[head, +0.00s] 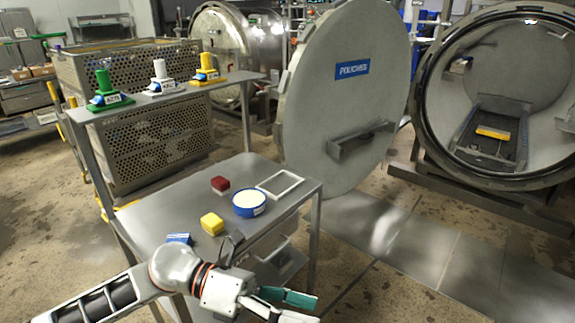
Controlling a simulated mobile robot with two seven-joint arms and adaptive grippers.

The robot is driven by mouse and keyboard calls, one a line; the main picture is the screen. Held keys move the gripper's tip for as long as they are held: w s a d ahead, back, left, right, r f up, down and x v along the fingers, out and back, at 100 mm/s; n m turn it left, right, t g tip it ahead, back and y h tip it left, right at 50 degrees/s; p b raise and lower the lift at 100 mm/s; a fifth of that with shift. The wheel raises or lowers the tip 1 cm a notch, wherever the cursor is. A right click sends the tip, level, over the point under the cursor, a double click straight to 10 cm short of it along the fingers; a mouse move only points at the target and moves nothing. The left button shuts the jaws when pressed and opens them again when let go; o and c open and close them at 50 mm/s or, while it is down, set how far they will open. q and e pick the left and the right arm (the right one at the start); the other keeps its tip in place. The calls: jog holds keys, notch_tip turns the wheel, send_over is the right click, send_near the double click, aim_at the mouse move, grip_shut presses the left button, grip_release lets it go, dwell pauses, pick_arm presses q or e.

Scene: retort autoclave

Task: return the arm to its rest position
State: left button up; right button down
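My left arm comes in from the bottom left, and its gripper (312,309) is in front of the steel table's near edge, low in the picture. Its two fingers, one with a teal face, stand apart with nothing seen between them. The lower finger is partly cut off by the picture's bottom edge. My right arm and gripper are not in view.
The steel table (163,216) holds a yellow block (212,224), a red block (220,184), a blue block (178,239), a blue-rimmed round tub (249,203) and a white frame (280,185). The open autoclave door (345,100) stands behind. Floor at right is clear.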

pick_arm(q)
jog(key=w+r+n+t+h, duration=0.2)
jog(key=w+n+t+h, duration=0.35)
jog(key=n+t, duration=0.75)
jog(key=w+a+f+n+t+y, duration=0.35)
jog(key=a+f+n+y, duration=0.3)
jog(key=n, duration=0.35)
jog(key=w+a+f+n+t+y, duration=0.2)
jog(key=a+f+n+t+y, duration=0.25)
jog(key=f+n, duration=0.35)
jog(key=s+a+f+n+g+y, duration=0.3)
jog(key=s+a+f+n, duration=0.3)
jog(key=f, duration=0.4)
jog(key=s+a+f+n+g+y, duration=0.3)
jog(key=s+a+f+n+y, duration=0.2)
jog(key=s+f, duration=0.3)
notch_tip(320, 180, down, 3)
jog(key=shift+a+r+n, duration=0.1)
jog(key=shift+a+n, duration=0.5)
jog(key=shift+a, duration=0.2)
